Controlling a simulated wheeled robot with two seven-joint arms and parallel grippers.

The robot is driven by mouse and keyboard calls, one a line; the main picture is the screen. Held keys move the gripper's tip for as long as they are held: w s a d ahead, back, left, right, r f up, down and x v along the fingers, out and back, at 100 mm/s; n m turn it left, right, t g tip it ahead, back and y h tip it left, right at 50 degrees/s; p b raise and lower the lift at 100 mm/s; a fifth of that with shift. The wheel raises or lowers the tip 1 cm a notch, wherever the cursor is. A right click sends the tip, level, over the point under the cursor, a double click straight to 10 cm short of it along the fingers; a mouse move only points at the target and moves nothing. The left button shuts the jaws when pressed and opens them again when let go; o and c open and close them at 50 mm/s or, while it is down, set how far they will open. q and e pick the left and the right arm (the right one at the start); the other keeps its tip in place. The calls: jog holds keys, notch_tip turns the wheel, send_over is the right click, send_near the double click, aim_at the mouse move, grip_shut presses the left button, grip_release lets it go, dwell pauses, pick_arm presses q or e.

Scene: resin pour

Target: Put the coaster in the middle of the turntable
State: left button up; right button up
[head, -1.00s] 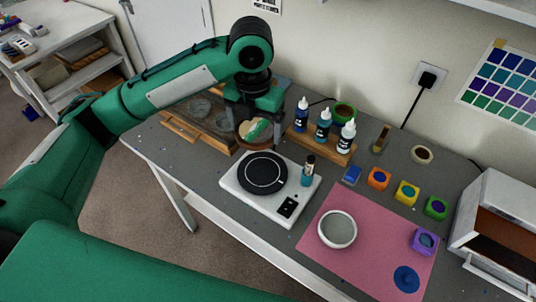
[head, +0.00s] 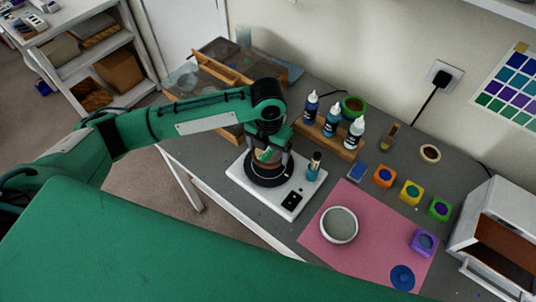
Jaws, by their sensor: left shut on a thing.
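The turntable is a black disc (head: 268,181) on a white base (head: 290,212) near the table's front edge. My left gripper (head: 268,161) is over it, pointing down and shut on the coaster (head: 267,154), a round brown and cream piece with a green patch. The gripper hides part of the coaster and the disc's far half. I cannot tell whether the coaster touches the disc. My right gripper is not in view.
A small teal bottle (head: 314,167) stands on the base's right corner, close to the gripper. Dropper bottles (head: 332,120) stand in a wooden rack behind. A white cup (head: 339,225) is on the pink mat (head: 370,258); several coloured pots stand to the right.

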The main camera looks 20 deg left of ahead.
aim_at(268, 153)
pick_arm(q)
notch_tip(268, 153, down, 4)
jog(key=shift+r+p, duration=0.1)
jog(key=shift+p, duration=0.45)
jog(key=shift+f, duration=0.35)
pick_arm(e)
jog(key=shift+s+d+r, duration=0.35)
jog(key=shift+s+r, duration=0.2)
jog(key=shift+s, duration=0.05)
